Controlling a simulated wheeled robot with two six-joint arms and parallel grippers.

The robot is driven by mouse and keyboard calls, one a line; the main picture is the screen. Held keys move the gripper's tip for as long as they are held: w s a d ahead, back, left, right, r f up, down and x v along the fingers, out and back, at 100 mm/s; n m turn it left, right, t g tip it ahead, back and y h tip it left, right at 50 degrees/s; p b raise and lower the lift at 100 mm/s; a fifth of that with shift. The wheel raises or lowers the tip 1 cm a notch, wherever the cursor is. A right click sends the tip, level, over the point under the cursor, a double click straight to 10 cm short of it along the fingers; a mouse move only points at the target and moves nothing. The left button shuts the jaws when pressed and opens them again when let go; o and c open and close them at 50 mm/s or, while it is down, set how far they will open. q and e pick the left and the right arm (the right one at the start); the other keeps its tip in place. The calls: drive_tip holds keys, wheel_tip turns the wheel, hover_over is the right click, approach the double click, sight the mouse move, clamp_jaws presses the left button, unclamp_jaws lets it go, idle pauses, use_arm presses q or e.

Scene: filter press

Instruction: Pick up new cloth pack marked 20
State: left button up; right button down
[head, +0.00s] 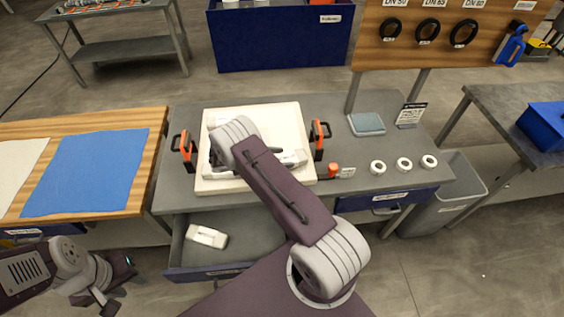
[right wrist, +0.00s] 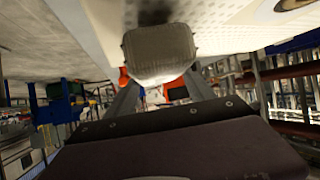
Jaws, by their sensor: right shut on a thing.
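A white pack (head: 207,237) with a small label lies in the open drawer (head: 258,226); its marking is too small to read. My right arm reaches over the white plate (head: 292,124) on the grey table. In the right wrist view my right gripper (right wrist: 162,74) is shut on a pale, rounded block (right wrist: 160,46), close to the holed white plate surface (right wrist: 232,22). No number shows on the block, so I cannot tell if it is the pack marked 20. My left gripper (head: 103,292) is low at the left, away from the table; its jaw opening is unclear.
Orange-and-black clamps (head: 184,150) stand on both sides of the plate. A blue-grey pad (head: 366,124) and white rings (head: 404,164) sit to the right. A blue cloth (head: 88,172) lies on the wooden table at left. A grey bin (head: 452,192) stands at the right.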

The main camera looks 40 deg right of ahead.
wheel_tip(320, 180, up, 2)
drive_tip(key=shift+s+r, duration=0.15)
drive_tip(key=s+r+b, duration=0.1)
drive_tip(key=s+r, duration=0.2)
drive_tip(key=s, duration=0.2)
drive_tip(key=s+d+r+b, duration=0.1)
drive_tip(key=s+r, duration=0.2)
drive_tip(key=s, duration=0.3)
drive_tip(key=shift+s+d+r, duration=0.15)
drive_tip(key=shift+r, duration=0.2)
